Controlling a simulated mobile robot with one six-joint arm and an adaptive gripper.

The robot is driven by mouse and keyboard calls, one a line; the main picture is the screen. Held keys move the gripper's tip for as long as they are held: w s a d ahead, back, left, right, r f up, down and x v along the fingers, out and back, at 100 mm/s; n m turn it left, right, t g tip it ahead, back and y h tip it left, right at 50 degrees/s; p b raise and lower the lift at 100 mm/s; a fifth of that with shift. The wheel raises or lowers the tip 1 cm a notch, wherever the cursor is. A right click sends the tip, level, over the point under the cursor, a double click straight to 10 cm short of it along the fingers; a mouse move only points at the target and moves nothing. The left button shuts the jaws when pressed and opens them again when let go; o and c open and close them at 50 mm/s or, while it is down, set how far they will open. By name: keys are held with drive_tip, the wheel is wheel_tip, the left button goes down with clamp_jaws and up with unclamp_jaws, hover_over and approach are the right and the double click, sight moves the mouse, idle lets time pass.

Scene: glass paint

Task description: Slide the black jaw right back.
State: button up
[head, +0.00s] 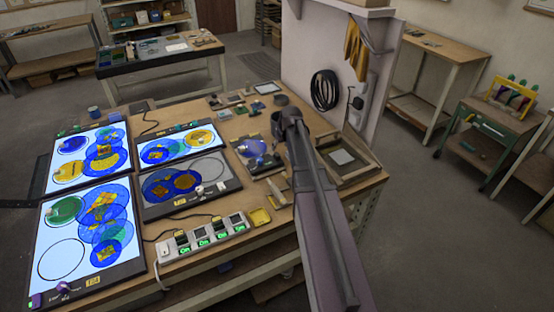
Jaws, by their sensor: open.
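My arm reaches up from the bottom of the head view over the right part of the workbench. My gripper (278,130) is the dark shape at its far end, open, with its fingers small and hard to make out. Just left of and nearer than it sits a small dark holder (262,163) with a blue glass disc (254,148) at it. The black jaw cannot be told apart surely here; it may be part of this holder. The arm hides part of the bench behind it. I cannot tell whether the gripper touches anything.
Lit panels (60,219) with coloured glass discs fill the bench's left. A white wall panel (318,50) rises behind.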

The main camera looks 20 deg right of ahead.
sight(277, 154)
drive_tip(key=shift+b+x, duration=3.15)
drive_tip(key=shift+x, duration=0.55)
clamp_jaws()
